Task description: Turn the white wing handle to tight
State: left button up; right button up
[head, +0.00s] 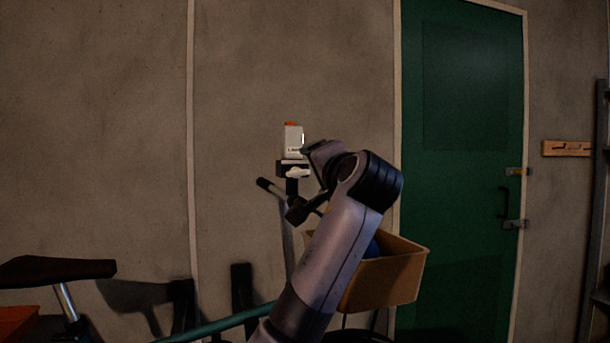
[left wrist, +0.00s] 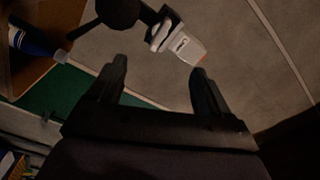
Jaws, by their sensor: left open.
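The white wing handle (head: 297,172) sits on a black clamp (head: 284,167), just under a small white box (head: 293,142) with an orange top. In the left wrist view the wing handle (left wrist: 159,36) lies beyond the fingertips, beside the white box (left wrist: 184,47). My left gripper (head: 308,151) is just right of the white box and handle in the head view. It also shows in the left wrist view (left wrist: 159,72), with its two fingers wide apart and nothing between them. My right gripper is not in view.
A bicycle handlebar (head: 273,188) and a tan basket (head: 384,281) holding a blue-capped or blue bottle (left wrist: 34,42) are close by. A bicycle saddle (head: 58,270) is at left. A green door (head: 470,110) is behind at right. The wall above is clear.

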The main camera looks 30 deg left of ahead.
aim_at(300, 174)
pick_arm(q)
jog(key=w+a+n, duration=0.1)
jog(key=a+n, duration=0.1)
jog(key=n, duration=0.2)
jog(key=w+a+n+p, duration=0.1)
jog(key=n, duration=0.4)
jog(key=w+a+n+p, duration=0.1)
jog(key=a+n, duration=0.1)
jog(key=n, duration=0.3)
jog(key=shift+a+f+g, duration=0.3)
jog(key=shift+a+f, duration=0.05)
jog(key=shift+f, duration=0.05)
jog(key=shift+w+a+f, duration=0.1)
jog(key=shift+w+a, duration=0.4)
